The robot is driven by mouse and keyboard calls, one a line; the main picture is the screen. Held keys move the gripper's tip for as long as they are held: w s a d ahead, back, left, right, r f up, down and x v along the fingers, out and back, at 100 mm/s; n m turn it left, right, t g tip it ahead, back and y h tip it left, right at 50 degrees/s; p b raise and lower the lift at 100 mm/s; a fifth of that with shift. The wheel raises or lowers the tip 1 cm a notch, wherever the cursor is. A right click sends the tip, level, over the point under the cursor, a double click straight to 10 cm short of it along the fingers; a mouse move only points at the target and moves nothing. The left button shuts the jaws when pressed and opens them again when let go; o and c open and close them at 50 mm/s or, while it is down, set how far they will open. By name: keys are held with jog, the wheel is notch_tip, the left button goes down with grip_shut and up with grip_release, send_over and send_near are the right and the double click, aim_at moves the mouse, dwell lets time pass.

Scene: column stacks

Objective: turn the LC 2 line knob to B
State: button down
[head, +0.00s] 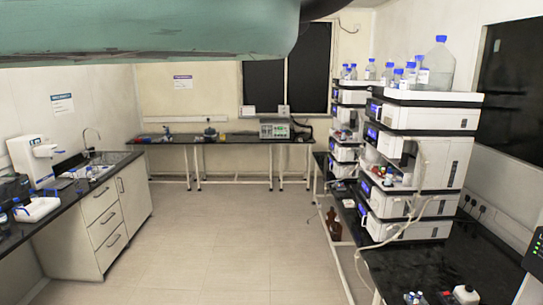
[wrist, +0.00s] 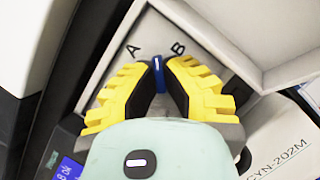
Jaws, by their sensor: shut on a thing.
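In the wrist view a blue knob (wrist: 158,68) with a white mark on it sits on a pale panel. The letters A (wrist: 132,50) and B (wrist: 178,48) are printed on either side of it, A to the left and B to the right. The visible end of the knob points up the picture, between the two letters. My gripper (wrist: 160,82), with yellow and black fingers, is shut on the knob from both sides. The fingers hide much of the knob. No LC 2 label is readable. The gripper does not show in the head view.
The wrist view shows a raised pale wall (wrist: 225,35) at the upper right and a blue display (wrist: 68,170) at the lower left. In the head view, instrument stacks (head: 420,118) carrying bottles (head: 438,65) stand on the right black bench (head: 430,270). The floor (head: 220,225) is clear.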

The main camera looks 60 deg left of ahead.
jog(key=shift+m, duration=0.3)
jog(key=m+g+b, duration=0.2)
jog(key=m+b, duration=0.1)
jog(key=m, duration=0.1)
jog(key=shift+w+a+m, duration=0.1)
jog(key=shift+a+m, duration=0.05)
jog(key=shift+m, duration=0.25)
jog(key=m+b, duration=0.2)
jog(key=m+g+y+b, duration=0.1)
jog(key=m, duration=0.1)
jog(key=shift+r+g+b, duration=0.1)
jog(key=shift+g+b, duration=0.2)
jog(key=shift+b, duration=0.1)
jog(key=c, duration=1.1)
grip_release()
jog(key=shift+r, duration=0.1)
jog(key=v, duration=1.2)
jog(key=shift+r, duration=0.15)
